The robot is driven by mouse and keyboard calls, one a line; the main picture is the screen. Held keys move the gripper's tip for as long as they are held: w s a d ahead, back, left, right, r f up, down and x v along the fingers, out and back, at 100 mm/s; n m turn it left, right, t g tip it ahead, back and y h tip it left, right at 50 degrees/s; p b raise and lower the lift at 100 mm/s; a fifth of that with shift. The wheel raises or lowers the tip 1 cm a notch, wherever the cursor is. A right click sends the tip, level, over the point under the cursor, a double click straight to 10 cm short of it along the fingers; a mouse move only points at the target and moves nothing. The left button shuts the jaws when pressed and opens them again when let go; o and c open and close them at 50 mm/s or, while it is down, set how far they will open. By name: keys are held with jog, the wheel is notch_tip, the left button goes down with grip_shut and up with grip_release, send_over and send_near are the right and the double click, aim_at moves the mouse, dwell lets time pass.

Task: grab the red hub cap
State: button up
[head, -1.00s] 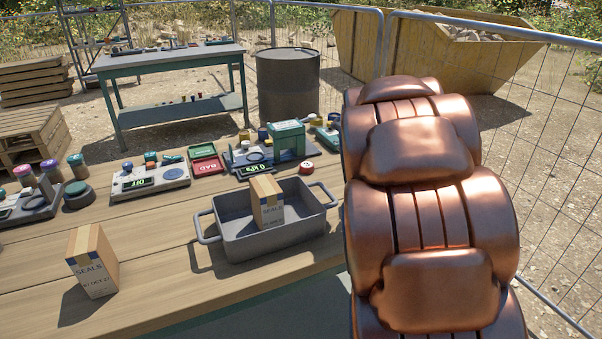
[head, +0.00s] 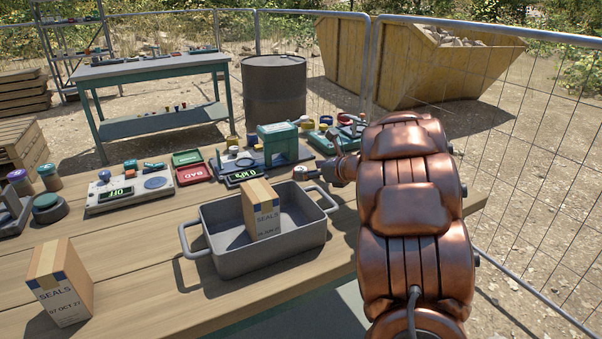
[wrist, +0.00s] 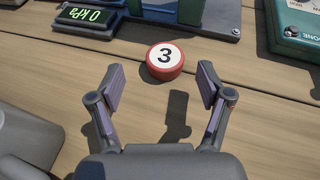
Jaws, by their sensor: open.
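The red hub cap (wrist: 165,63) is a small round disc with red sides and a white top marked "3". It lies flat on the wooden table in the wrist view, upper middle. My gripper (wrist: 161,78) is open and empty, with one finger to the left and one to the right of the cap's near side, apart from it. The cap sits centred just ahead of the fingertips. In the head view my gripper (head: 318,172) is low over the table behind the grey tub, and the cap is hard to make out there.
The grey tub (head: 262,264) holds a SEALS box (head: 262,210). Another SEALS box (head: 60,285) stands at the front left. A gauge device (head: 243,176) reading 0 kPa and a green case (wrist: 300,22) lie beyond the cap. Bare planks surround the cap.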

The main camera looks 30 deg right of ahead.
aim_at(301, 169)
jog(key=shift+d+p+x, duration=0.15)
jog(key=shift+p+x, duration=0.05)
jog(key=shift+x, duration=1.1)
jog(key=shift+d+p+x, duration=0.15)
jog(key=shift+p+x, duration=0.05)
jog(key=shift+x, duration=1.1)
jog(key=c, duration=1.3)
